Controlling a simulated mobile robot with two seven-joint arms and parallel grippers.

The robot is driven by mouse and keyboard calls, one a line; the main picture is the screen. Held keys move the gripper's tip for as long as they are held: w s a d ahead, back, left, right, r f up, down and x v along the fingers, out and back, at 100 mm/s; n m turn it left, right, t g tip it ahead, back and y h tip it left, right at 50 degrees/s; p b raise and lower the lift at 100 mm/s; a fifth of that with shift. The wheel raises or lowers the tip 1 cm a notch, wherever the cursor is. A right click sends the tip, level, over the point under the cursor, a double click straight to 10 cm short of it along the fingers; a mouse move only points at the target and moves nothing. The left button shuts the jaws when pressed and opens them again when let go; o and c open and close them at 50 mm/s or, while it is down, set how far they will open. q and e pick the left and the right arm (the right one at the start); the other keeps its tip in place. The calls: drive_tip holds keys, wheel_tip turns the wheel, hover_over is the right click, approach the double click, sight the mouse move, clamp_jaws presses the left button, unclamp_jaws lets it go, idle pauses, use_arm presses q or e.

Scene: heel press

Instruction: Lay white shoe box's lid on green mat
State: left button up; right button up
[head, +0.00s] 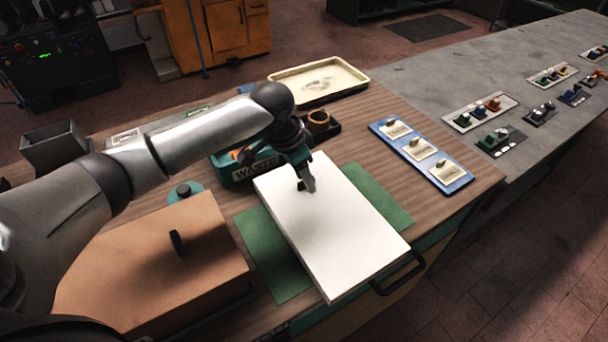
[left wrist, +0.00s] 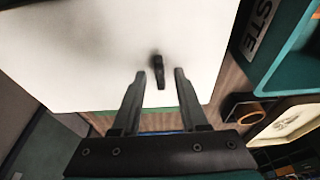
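The white lid (head: 335,235) is a thin flat slab with a small dark knob (head: 301,185). It lies across the green mat (head: 268,262), which shows on its left and right sides; its underside is hidden, so I cannot tell whether it touches the mat fully. No separate white box body shows. My left gripper (head: 309,186) is over the far part of the lid, at the knob. In the left wrist view the fingers (left wrist: 160,74) are apart, with the knob (left wrist: 160,72) between their tips and clear space on both sides. My right gripper is not in view.
A brown box (head: 150,265) with a dark knob stands left of the mat. A teal bin (head: 240,172), a cream tray (head: 318,80) and a blue board with cards (head: 422,157) lie behind and right. A black handle (head: 400,275) is at the table's front edge.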

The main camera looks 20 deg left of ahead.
use_arm(q)
drive_tip(key=shift+r, duration=0.1)
drive_tip(key=p+v, duration=0.2)
drive_tip(key=v, duration=1)
